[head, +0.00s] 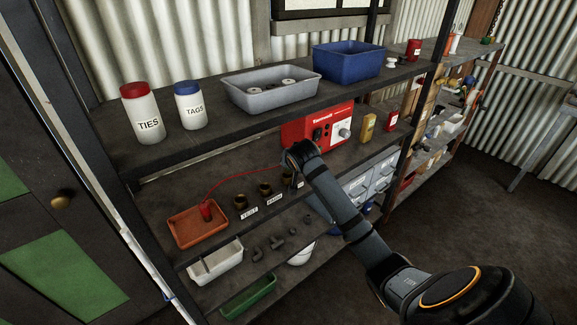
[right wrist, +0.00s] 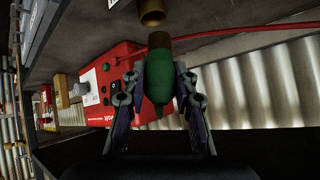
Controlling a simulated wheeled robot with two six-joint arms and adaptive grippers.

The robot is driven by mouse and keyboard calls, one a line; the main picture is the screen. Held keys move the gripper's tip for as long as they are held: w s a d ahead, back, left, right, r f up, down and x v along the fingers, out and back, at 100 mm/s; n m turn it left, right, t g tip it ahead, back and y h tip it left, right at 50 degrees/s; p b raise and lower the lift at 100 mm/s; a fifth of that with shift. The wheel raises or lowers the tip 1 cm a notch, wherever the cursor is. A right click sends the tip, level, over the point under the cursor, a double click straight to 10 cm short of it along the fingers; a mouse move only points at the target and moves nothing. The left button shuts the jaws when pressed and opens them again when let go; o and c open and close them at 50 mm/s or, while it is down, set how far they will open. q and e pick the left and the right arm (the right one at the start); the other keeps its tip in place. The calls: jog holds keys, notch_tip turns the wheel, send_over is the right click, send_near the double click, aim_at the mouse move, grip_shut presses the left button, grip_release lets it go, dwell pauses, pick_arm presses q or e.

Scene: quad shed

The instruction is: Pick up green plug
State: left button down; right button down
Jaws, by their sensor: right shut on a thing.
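The green plug (right wrist: 158,88) is between the fingers of my right gripper (right wrist: 160,74) in the right wrist view. The fingers are shut on its green body, and a brass-coloured end shows beyond them. A brass socket (right wrist: 151,12) lies just past that end; I cannot tell whether they touch. In the head view my right arm reaches the middle shelf and its wrist covers the plug and fingers. My left gripper is in neither view.
Brass sockets (head: 265,189) with labels stand left of my wrist. A red powered unit (head: 322,128) is behind it. A red cable (head: 235,178) runs to a red plug (head: 206,210) in an orange tray (head: 183,238). The upper shelf (head: 215,125) is close above.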

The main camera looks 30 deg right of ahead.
jog(key=s+a+g, duration=0.1)
jog(key=s+a, duration=0.1)
jog(key=s, duration=0.3)
jog(key=s+a+r+g+y, duration=0.1)
jog(key=s+a, duration=0.1)
jog(key=s, duration=0.4)
jog(key=s+a+r+g, duration=0.1)
jog(key=s+a, duration=0.2)
jog(key=s, duration=0.3)
jog(key=shift+b, duration=0.35)
jog(key=shift+a, duration=0.1)
